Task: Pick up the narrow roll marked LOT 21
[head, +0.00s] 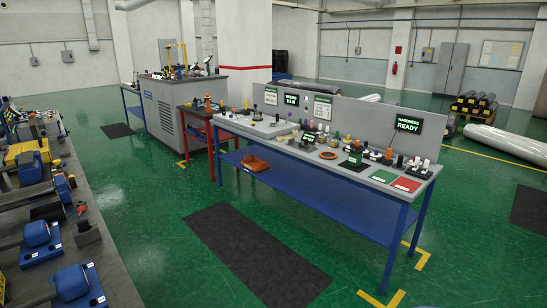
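One long pale wrapped roll (508,144) lies on the green floor near the right edge. Part of another pale roll (370,98) shows behind the workbench's back panel. I can read no LOT 21 mark on any of them, so I cannot tell which is the narrow roll. My gripper is not in view.
A blue-legged workbench (300,200) crowded with small parts stands in the middle, between me and the rolls. A grey bench with blue machines (110,270) runs along the left. Dark mats (250,250) lie on the floor. Open green floor (480,235) is at the right.

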